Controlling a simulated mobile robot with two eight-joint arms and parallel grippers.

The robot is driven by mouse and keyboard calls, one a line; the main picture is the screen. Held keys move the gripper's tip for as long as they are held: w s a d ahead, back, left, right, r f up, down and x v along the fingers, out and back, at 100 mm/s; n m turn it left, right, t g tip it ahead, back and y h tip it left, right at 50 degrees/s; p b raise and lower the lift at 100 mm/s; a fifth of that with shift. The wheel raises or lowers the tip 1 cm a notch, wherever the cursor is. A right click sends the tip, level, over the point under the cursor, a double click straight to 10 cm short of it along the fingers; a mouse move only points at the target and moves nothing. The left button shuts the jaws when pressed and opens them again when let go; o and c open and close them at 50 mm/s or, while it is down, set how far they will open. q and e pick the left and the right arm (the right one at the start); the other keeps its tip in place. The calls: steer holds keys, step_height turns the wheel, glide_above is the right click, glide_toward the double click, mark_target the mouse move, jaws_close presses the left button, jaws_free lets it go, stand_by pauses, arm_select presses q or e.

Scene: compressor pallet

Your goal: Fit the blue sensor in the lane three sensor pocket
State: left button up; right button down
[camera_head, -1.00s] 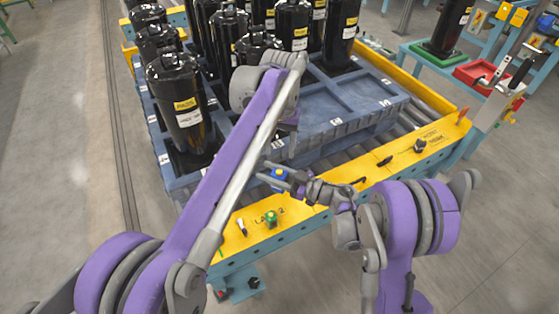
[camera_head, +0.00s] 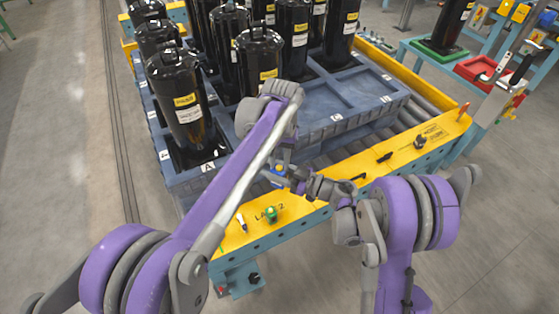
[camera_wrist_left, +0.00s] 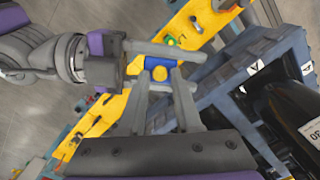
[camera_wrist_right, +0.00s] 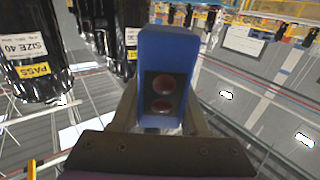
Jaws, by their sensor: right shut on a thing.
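The blue sensor (camera_head: 279,169) is above the yellow rail. In the right wrist view the sensor (camera_wrist_right: 169,52) shows a dark face with two red round lenses. My right gripper (camera_wrist_right: 163,118) is shut on it, one finger on each side. In the left wrist view the sensor (camera_wrist_left: 160,68) has a yellow part. My left gripper (camera_wrist_left: 162,85) is open, its fingers spread with the sensor between or just beyond their tips; contact is unclear.
The yellow rail (camera_head: 345,181) carries a green-topped part (camera_head: 271,214) and several small dark fittings. Behind it, the blue pallet (camera_head: 345,97) bears several black compressors (camera_head: 183,105). A red tray (camera_head: 476,69) stands at the right. Both my arms are close together over the rail.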

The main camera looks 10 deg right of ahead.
arm_select(q)
jaws_close()
arm_select(e)
steer(key=shift+c, duration=1.6)
jaws_free()
steer(key=shift+s+d, duration=0.1)
